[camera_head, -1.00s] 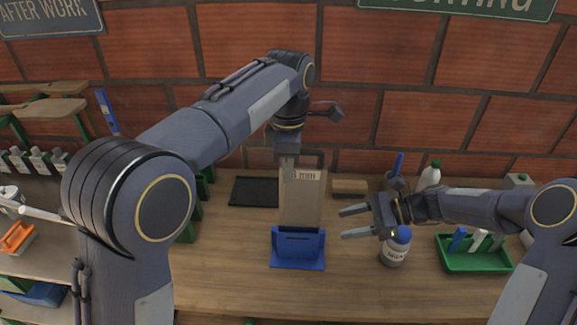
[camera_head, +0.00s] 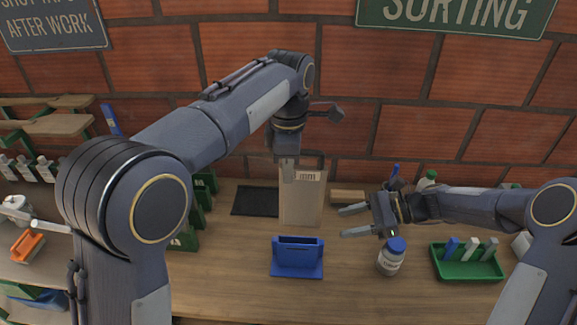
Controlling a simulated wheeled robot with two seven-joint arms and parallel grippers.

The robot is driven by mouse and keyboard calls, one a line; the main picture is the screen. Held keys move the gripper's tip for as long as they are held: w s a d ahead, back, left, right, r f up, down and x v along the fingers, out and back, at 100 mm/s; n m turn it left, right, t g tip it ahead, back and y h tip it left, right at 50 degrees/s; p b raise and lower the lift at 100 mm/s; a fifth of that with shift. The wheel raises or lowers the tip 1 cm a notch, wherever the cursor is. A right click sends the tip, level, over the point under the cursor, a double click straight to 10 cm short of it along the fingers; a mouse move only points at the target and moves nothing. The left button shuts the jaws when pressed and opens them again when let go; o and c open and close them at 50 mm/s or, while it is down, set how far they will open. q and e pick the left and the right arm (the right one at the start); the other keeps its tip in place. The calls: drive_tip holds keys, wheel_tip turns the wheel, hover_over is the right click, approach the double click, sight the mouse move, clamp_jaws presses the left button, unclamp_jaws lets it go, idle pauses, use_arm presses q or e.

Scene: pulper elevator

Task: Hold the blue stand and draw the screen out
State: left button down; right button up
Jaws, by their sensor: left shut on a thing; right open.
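The blue stand (camera_head: 297,262) stands upright on the wooden bench in the middle of the head view, with its slot empty. My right gripper (camera_head: 352,222) is open and empty, to the right of the screen and above the bench, fingers pointing left.
A white bottle with a blue cap (camera_head: 391,257) stands just below my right gripper. A green tray (camera_head: 468,265) with small tools lies at the right. A black mat (camera_head: 256,201) and a wooden block (camera_head: 347,197) lie at the back. The front middle of the bench is clear.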

use_arm(q)
drive_tip(key=s+b, duration=0.8)
drive_tip(key=s, duration=1.9)
drive_tip(key=shift+s, duration=0.3)
drive_tip(key=shift+s, duration=0.1)
